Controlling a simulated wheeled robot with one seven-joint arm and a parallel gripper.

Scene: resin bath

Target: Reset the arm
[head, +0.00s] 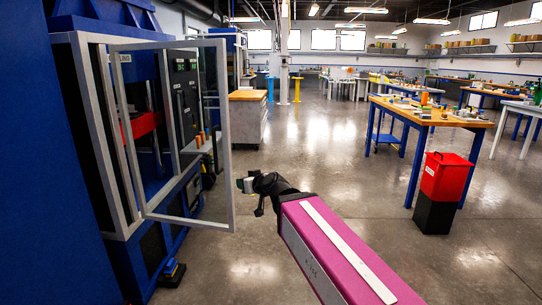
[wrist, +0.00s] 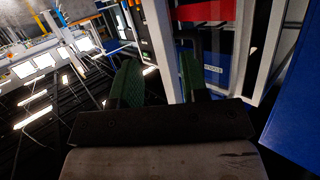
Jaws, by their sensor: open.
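My arm reaches forward from the lower right in the head view, with a magenta link in the foreground. My gripper (head: 247,185) is at its far end, in the air just right of the open framed door of the blue machine. In the wrist view my gripper (wrist: 160,85) shows two green-faced fingers spread apart, with nothing between them. The door frame (head: 228,140) is close to the left of the gripper in the head view. Whether it touches the gripper cannot be told.
The blue machine (head: 100,12) fills the left side, its door swung open. A red and black bin (head: 444,178) stands at right beside a wooden workbench (head: 435,118). A wooden-topped cabinet (head: 248,115) is farther back. The grey floor (head: 310,155) in the middle is clear.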

